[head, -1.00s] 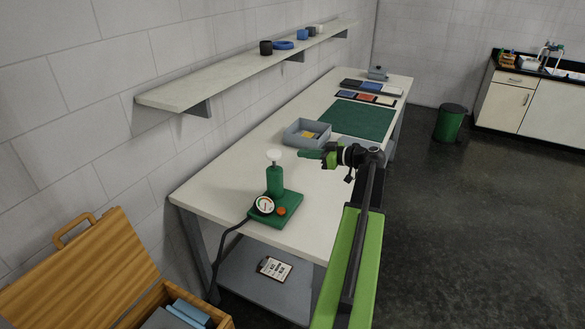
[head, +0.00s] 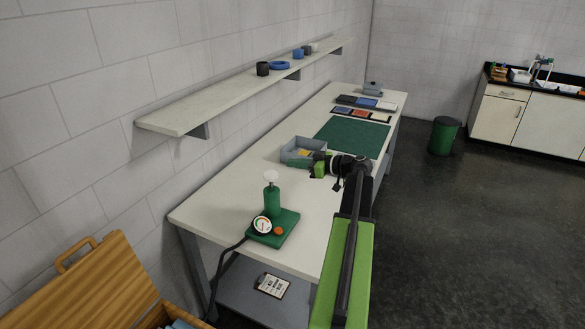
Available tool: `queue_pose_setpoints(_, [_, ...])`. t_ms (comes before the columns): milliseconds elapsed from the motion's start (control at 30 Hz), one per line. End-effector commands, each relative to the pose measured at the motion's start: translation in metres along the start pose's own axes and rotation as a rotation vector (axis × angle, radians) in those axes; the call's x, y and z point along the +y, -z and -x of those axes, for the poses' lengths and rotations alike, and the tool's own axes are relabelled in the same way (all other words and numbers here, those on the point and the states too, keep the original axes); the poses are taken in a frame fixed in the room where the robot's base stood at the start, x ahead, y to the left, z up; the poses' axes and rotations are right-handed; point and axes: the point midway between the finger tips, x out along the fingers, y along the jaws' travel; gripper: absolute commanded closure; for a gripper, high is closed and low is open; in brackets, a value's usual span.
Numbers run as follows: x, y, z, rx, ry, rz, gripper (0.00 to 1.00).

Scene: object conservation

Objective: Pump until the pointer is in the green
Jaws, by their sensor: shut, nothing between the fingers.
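The green hand pump (head: 272,203) stands upright on its green base (head: 288,222) near the front end of the bench. Its white round knob (head: 271,175) is up on top of a thin rod. A white round gauge (head: 263,225) with a coloured scale is at the base's front left; the pointer's exact position is too small to tell. An orange button (head: 278,231) is beside the gauge. My gripper (head: 318,169) is shut and empty. It is right of the knob and apart from it, partly in front of the grey bin.
A green mat (head: 352,136) and several coloured trays lie farther back on the bench (head: 225,207). A wall shelf (head: 205,110) runs above. An open wooden chest (head: 82,285) is at front left.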

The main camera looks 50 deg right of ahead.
Motion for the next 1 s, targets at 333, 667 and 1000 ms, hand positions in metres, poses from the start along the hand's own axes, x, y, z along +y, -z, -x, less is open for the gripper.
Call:
queue_pose_setpoints(333, [0.0, -0.004, -0.077, 0.0, 0.002, 0.0, 1.0])
queue_pose_setpoints(667, [0.0, -0.04, -0.082, 0.0, 0.0, 0.0, 1.0])
queue_pose_setpoints(1000, [0.0, -0.04, -0.082, 0.0, 0.0, 0.0, 1.0])
